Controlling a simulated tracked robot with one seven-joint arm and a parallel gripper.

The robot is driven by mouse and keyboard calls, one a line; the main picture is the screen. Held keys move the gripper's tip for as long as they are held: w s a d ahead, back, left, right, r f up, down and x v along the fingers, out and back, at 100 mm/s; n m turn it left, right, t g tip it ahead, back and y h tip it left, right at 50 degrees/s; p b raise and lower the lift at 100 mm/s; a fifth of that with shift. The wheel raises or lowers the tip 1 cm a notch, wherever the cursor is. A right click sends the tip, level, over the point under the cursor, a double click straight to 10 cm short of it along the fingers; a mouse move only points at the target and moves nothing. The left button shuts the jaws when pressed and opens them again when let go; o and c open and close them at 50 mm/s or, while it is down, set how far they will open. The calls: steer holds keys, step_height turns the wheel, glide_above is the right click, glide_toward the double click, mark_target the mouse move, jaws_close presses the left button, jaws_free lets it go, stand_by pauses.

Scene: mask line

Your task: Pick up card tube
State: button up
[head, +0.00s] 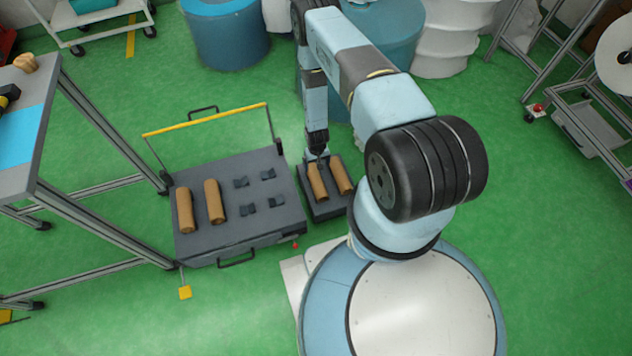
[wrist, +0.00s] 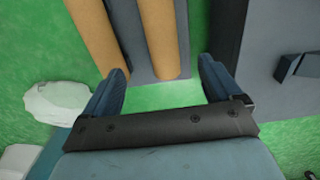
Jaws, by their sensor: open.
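Two brown card tubes, a left one (head: 317,182) and a right one (head: 341,176), lie side by side on a small dark grey platform (head: 323,211). My gripper (head: 317,158) hangs at the far end of these tubes. In the wrist view my gripper (wrist: 161,66) is open, with nothing between its fingers. One tube (wrist: 160,40) lies ahead between the fingertips, and another tube (wrist: 95,38) lies ahead of the left finger. The height gap between fingers and tubes is hard to tell.
A larger grey cart (head: 245,213) with a yellow handle stands just left of the platform. It bears two more card tubes (head: 214,201) and several small dark holders (head: 249,206). Blue drums (head: 228,35) stand behind. A metal-framed table (head: 25,150) is at left. Green floor is open in front.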

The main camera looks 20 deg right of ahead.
mark_target(316, 179)
step_height(316, 179, down, 9)
steer(key=shift+s+r, duration=0.1)
steer(key=shift+r, duration=0.05)
steer(key=shift+s+a+f, duration=0.1)
steer(key=shift+s+f, duration=0.05)
steer(key=shift+f, duration=1.2)
steer(key=shift+s+a+f, duration=0.1)
steer(key=shift+s+f, duration=0.05)
steer(key=shift+f, duration=1.2)
steer(key=c, duration=1.1)
steer(key=shift+r, duration=0.15)
